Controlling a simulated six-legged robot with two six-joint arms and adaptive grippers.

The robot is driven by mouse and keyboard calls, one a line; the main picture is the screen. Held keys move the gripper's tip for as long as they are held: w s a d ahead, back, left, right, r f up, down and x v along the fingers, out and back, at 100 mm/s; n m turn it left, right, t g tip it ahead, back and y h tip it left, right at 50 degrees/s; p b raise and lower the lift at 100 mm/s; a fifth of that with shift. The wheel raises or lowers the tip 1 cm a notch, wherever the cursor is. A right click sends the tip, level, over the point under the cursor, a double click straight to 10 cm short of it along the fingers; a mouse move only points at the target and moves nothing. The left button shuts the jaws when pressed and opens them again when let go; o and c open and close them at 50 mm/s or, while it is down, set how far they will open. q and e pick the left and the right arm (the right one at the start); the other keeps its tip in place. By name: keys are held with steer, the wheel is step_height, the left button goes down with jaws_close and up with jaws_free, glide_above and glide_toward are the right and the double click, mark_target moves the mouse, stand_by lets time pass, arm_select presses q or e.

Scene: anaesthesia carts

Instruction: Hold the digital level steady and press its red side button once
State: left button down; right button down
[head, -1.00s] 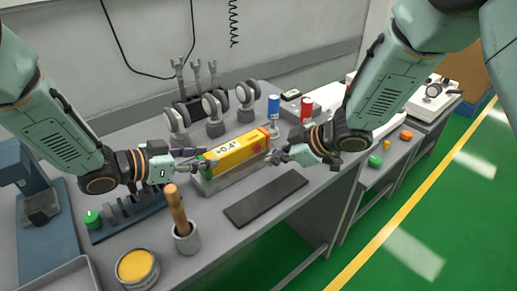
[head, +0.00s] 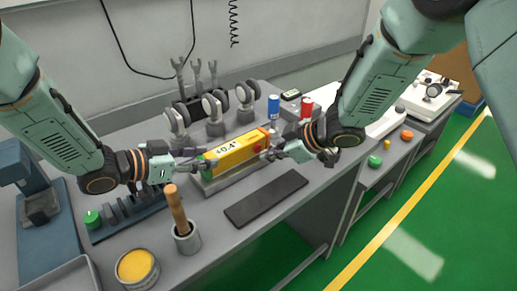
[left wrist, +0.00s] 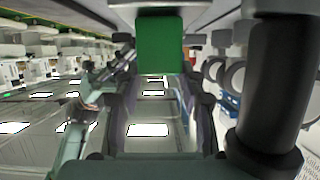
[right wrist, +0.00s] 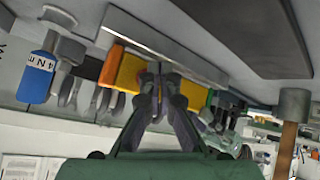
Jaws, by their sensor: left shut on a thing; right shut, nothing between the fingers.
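The yellow digital level (head: 232,153) has a green left end, an orange right end and a display reading +0.4°. It lies on a grey holder (head: 215,184) on the bench. My left gripper (head: 208,164) is shut on its green end, which shows between the fingers in the left wrist view (left wrist: 160,48). The red side button (head: 258,147) shows near the level's right end. My right gripper (head: 268,154) is shut and empty, its tips right by the button. In the right wrist view the tips (right wrist: 155,72) cover the level's side; I cannot tell whether they touch the button.
A dark flat mat (head: 266,198) lies in front of the level. A grey cup with a wooden handle (head: 178,212) and a yellow-topped tin (head: 137,267) stand front left. Behind are grey clamp-like tools (head: 213,108), a blue cylinder (head: 273,106) and a red one (head: 306,107).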

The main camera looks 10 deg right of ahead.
steer(key=shift+w+a, duration=0.1)
stand_by(0.7)
steer(key=shift+w+a, duration=0.15)
steer(key=shift+w, duration=0.15)
steer(key=shift+w+a, duration=0.3)
steer(key=shift+w, duration=0.2)
stand_by(1.2)
steer(key=shift+s, duration=0.1)
steer(key=shift+s+d, duration=0.55)
steer(key=shift+s, duration=0.25)
steer(key=shift+s+d, duration=0.45)
steer(key=shift+s, duration=0.25)
steer(key=shift+s+d, duration=0.4)
steer(key=shift+s, duration=0.35)
steer(key=shift+s+d, duration=0.45)
steer(key=shift+s, duration=0.25)
